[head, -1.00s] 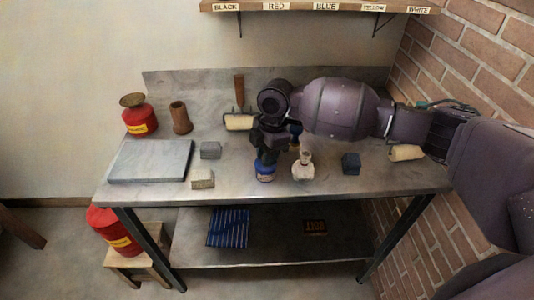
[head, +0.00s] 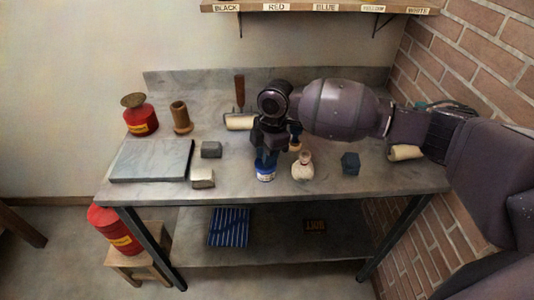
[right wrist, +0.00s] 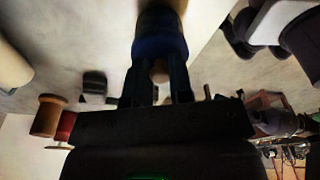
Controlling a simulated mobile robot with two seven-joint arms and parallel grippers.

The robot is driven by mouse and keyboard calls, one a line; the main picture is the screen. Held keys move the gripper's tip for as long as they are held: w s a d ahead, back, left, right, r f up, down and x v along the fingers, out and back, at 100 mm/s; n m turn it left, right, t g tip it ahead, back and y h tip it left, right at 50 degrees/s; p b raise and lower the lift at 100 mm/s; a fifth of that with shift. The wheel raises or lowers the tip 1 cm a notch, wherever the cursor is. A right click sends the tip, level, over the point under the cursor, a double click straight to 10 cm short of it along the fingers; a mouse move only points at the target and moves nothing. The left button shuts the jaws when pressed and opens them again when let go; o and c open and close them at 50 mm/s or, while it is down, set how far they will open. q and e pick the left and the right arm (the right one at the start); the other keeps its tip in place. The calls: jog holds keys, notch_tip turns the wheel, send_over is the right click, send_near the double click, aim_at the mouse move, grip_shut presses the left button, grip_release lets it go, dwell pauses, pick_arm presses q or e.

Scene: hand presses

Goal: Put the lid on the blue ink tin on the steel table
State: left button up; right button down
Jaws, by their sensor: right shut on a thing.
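The blue ink tin (head: 265,174) stands upright near the front edge of the steel table (head: 325,187), with a pale label on its side. My right gripper (head: 266,158) points down directly over the tin and hides most of its top. In the right wrist view, its fingers (right wrist: 159,82) are shut around a small pale wooden knob (right wrist: 160,70), which looks like the lid's handle. A blue round body (right wrist: 160,42) lies just beyond the knob. I cannot tell whether the lid is seated or slightly above the rim. My left gripper is not in view.
A white bottle-like item (head: 302,167) stands close to the tin's right, with a dark blue block (head: 350,163) farther right. Grey blocks (head: 202,178) and a stone slab (head: 150,161) are at left. A red can (head: 141,119) stands behind the slab.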

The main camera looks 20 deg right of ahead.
jog(key=c, duration=0.9)
grip_release()
jog(key=shift+o, duration=0.3)
jog(key=o, duration=0.4)
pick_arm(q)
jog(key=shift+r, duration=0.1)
pick_arm(e)
jog(key=shift+r, duration=0.1)
jog(key=shift+r+p, duration=2.85)
jog(key=shift+r, duration=0.6)
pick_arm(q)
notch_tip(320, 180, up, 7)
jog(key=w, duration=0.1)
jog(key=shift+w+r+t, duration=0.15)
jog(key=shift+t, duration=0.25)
pick_arm(e)
jog(key=shift+f, duration=0.1)
jog(key=shift+c, duration=0.2)
